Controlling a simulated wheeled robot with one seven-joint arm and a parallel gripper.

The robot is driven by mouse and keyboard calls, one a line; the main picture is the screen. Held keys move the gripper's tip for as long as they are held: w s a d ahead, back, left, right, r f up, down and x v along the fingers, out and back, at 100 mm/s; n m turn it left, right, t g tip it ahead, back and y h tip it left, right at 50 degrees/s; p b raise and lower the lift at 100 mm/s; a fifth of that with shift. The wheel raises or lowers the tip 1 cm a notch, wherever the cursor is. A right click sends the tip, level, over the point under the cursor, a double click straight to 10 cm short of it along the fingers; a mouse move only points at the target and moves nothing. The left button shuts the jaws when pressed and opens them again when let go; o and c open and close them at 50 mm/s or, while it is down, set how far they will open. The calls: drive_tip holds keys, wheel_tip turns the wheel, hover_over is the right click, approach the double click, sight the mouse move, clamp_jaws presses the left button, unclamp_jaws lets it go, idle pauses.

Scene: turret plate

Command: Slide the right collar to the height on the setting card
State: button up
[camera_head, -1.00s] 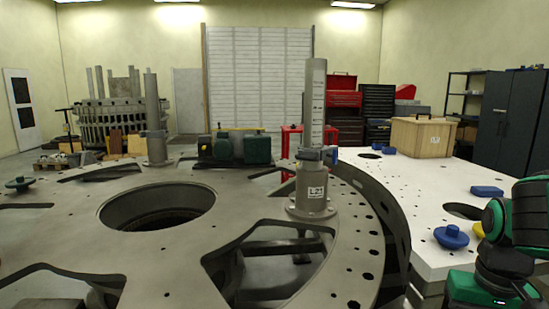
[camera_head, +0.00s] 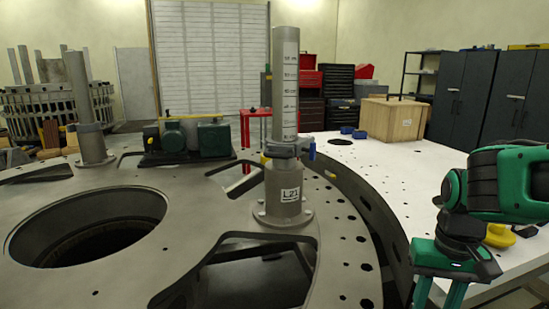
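The right post (camera_head: 285,65) is a grey upright tube with a marked scale, standing on the turret plate (camera_head: 200,220). The right collar (camera_head: 283,149) is a grey ring around it, low on the scale, with a blue lever on its right side. It sits just above the thick base sleeve (camera_head: 284,195), which bears a white label reading about L21. I cannot make out a separate setting card. My gripper (camera_head: 438,297) is at lower right, pointing down, well apart from the collar. Its two green fingers are spread with nothing seen between them; their tips are cut off.
A left post (camera_head: 78,90) with its own collar stands farther back. The plate has a large round hole (camera_head: 85,228) and cut-outs. A white table (camera_head: 375,165) at right holds a wooden crate (camera_head: 393,118), blue pieces and a yellow piece (camera_head: 499,236). A green motor (camera_head: 213,138) sits behind.

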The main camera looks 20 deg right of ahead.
drive_tip(key=w+a+t, duration=0.1)
drive_tip(key=w, duration=0.3)
drive_tip(key=w+a+f+n+t, duration=0.1)
drive_tip(key=w, duration=0.4)
drive_tip(key=w+a+n+t, duration=0.1)
drive_tip(key=w, duration=0.3)
drive_tip(key=shift+w+a+f+t+y, duration=0.15)
drive_tip(key=shift+w+a+t+y, duration=0.15)
drive_tip(key=shift+t, duration=0.1)
drive_tip(key=w+a+n+t+y, duration=0.1)
drive_tip(key=w+a+t+y, duration=0.15)
drive_tip(key=w+a, duration=0.55)
drive_tip(key=m+t+y, duration=0.4)
drive_tip(key=m+t, duration=0.4)
drive_tip(key=t, duration=0.4)
approach(275, 156)
drive_tip(key=shift+g, duration=0.25)
drive_tip(key=x, duration=1.1)
drive_tip(key=shift+w+d, duration=0.15)
drive_tip(key=shift+d, duration=0.25)
drive_tip(key=shift+c, duration=0.2)
